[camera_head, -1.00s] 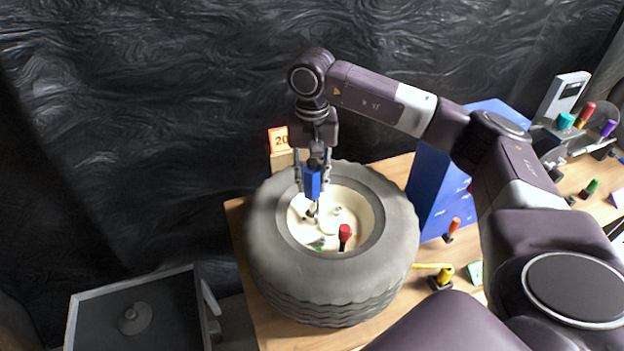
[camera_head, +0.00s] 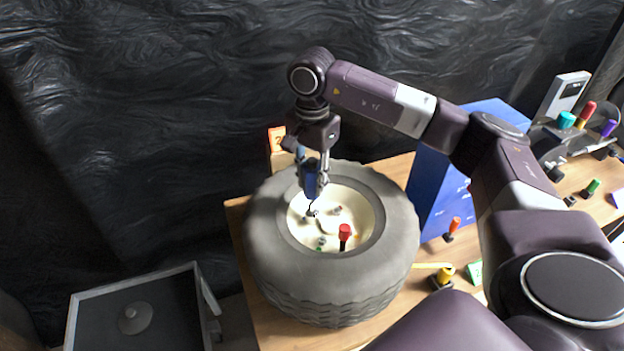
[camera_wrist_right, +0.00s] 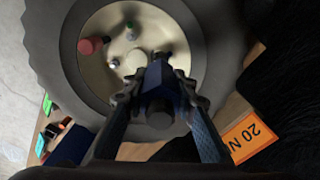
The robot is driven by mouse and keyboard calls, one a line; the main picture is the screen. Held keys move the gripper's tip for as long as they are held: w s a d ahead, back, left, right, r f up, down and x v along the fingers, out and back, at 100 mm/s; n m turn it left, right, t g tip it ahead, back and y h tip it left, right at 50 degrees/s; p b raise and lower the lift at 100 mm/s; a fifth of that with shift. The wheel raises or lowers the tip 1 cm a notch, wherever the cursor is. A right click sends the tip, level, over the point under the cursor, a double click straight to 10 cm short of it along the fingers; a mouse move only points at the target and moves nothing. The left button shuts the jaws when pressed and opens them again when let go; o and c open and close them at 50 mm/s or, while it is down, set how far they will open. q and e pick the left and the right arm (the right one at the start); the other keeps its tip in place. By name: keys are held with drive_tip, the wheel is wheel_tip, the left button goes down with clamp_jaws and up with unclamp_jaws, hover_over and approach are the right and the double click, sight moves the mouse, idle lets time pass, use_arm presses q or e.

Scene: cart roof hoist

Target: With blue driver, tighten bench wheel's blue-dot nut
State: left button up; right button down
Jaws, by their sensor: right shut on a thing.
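The bench wheel (camera_head: 330,293) lies flat on the wooden bench, its cream hub (camera_head: 364,214) facing up with several nuts in it. My right gripper (camera_head: 312,180) is shut on the blue driver (camera_head: 311,184) and holds it upright over the far left part of the hub. The driver's tip is at or just above a nut there; I cannot tell if they touch. The right wrist view also shows the blue driver (camera_wrist_right: 158,80) between the fingers, hiding what is under it. No blue dot can be made out. My left gripper is not in view.
A red-topped tool (camera_head: 344,232) stands in the hub near its front. An orange number card (camera_head: 277,139) stands behind the wheel. A tall blue box (camera_head: 430,190) is right of it. Yellow (camera_head: 445,274) and orange (camera_head: 453,226) handled tools stand on the bench. A grey tray (camera_head: 160,315) is at lower left.

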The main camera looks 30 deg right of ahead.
sight(312, 160)
drive_tip(key=shift+f+n+b, duration=0.1)
drive_tip(key=shift+n+b, duration=0.25)
drive_tip(key=shift+n, duration=0.95)
drive_tip(key=shift+r+p, duration=2)
drive_tip(key=shift+r, duration=1.45)
